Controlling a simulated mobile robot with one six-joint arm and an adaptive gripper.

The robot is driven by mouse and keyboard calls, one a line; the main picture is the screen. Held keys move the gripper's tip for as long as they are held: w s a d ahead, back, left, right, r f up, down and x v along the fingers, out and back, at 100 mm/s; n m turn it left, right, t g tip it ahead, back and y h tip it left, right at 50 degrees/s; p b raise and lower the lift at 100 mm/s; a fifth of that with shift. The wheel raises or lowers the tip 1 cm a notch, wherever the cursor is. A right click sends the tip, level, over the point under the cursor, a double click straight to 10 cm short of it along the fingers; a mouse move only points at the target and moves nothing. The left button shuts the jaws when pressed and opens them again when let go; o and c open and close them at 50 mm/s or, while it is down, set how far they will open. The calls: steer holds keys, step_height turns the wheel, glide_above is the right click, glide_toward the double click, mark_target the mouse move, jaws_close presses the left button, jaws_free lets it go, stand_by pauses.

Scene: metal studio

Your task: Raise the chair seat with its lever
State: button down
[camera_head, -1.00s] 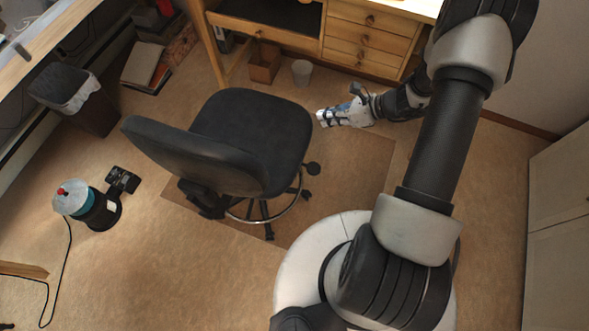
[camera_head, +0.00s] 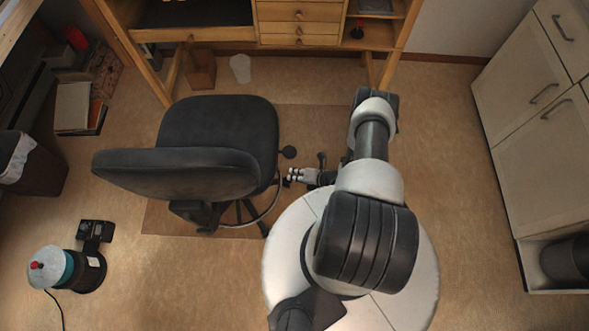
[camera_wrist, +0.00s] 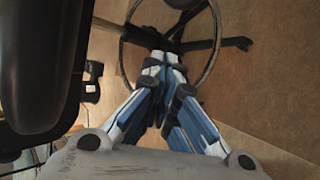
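The black office chair (camera_head: 218,125) stands left of my base, its backrest towards the camera. A short rod with a black knob (camera_head: 289,152), apparently the lever, sticks out right of the seat. My gripper (camera_head: 292,175) is low beside the seat's right edge, just below the knob in the picture and seemingly apart from it. In the wrist view my gripper's blue-and-white fingers (camera_wrist: 164,62) converge at the tips with nothing visible between them. The dark seat (camera_wrist: 35,65) fills the left there; the lever cannot be made out.
The chair's foot ring (camera_wrist: 214,50) and base legs (camera_wrist: 222,43) lie beyond the fingers. A wooden desk (camera_head: 300,13) stands behind, white cabinets (camera_head: 530,120) at right. A black-and-teal device (camera_head: 68,268) is on the floor at left. Floor right of my arm is clear.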

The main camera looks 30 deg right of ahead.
steer(key=b+x, duration=0.3)
steer(key=x, duration=0.5)
steer(key=shift+w+d+r, duration=0.2)
steer(key=shift+d+r, duration=0.4)
steer(key=shift+d, duration=0.25)
steer(key=shift+w+d+r, duration=0.25)
steer(key=shift+d+r, duration=0.35)
steer(key=shift+d, duration=0.25)
steer(key=shift+r, duration=0.1)
step_height(320, 180, up, 3)
steer(key=p, duration=0.2)
steer(key=shift+g+h+p, duration=0.3)
steer(key=shift+d+r, duration=0.1)
